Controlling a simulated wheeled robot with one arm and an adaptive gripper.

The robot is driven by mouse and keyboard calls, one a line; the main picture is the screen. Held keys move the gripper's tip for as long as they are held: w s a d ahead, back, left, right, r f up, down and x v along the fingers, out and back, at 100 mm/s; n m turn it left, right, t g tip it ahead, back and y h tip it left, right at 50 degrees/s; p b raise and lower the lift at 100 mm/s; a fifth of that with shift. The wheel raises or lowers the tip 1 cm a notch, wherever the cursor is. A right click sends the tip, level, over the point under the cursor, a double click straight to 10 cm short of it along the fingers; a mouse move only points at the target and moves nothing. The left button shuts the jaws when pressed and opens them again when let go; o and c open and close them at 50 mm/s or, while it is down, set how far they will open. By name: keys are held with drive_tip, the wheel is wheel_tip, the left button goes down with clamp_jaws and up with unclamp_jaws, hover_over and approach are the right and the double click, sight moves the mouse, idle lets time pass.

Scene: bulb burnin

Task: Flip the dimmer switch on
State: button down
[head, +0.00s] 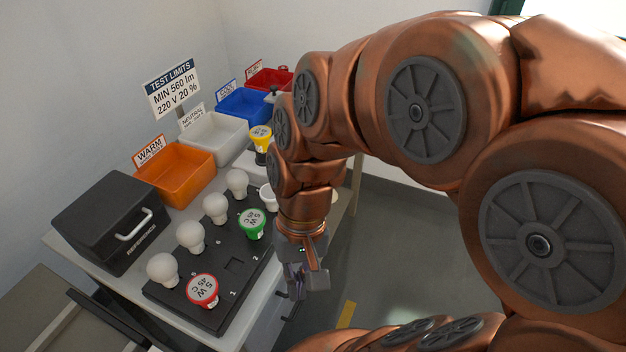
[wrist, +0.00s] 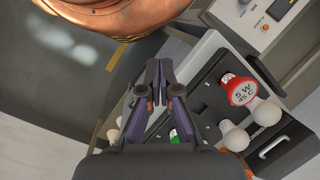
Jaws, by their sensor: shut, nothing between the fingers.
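A pale control box with a dark knob, small print and a small orange part (wrist: 265,27) shows at the upper right of the wrist view. It may be the dimmer; I cannot make out its switch or setting. I cannot find this box in the head view. My gripper (head: 296,282) is shut and empty, beside the right edge of the black bulb tray in the head view. In the wrist view its fingertips (wrist: 159,70) are together, left of the control box and apart from it.
The black bulb tray (head: 180,292) holds white bulbs, a red-marked bulb (head: 202,290) and a green-marked bulb (head: 252,223). A black reference case (head: 90,215) stands left. Orange (head: 185,180), white, blue and red bins line the back. Floor right of the table is clear.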

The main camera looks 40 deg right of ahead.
drive_tip(key=w+d+f+m+t+y+b, duration=0.3)
drive_tip(key=w+m+b, duration=0.2)
drive_tip(key=w+m, duration=0.2)
drive_tip(key=w+d+f+m+t+y+b, duration=0.2)
drive_tip(key=w+f+m+y+b, duration=0.15)
drive_tip(key=w+m, duration=0.3)
drive_tip(key=w+d+m+t+b, duration=0.1)
drive_tip(key=d+m+t+b, duration=0.1)
drive_tip(key=d, duration=0.5)
drive_tip(key=w+d+m+t+b, duration=0.2)
drive_tip(key=d+m+t+b, duration=0.1)
drive_tip(key=d+m, duration=0.3)
drive_tip(key=w+d+f+m+t+h+b, duration=0.1)
drive_tip(key=d+m+t, duration=0.3)
drive_tip(key=d, duration=0.6)
drive_tip(key=shift+w+d+t+b, duration=0.15)
drive_tip(key=shift+w+t+b, duration=0.25)
drive_tip(key=shift+w+b, duration=0.35)
drive_tip(key=shift+m, duration=0.25)
drive_tip(key=b+x, duration=0.1)
drive_tip(key=x, duration=0.9)
drive_tip(key=shift+r, duration=0.15)
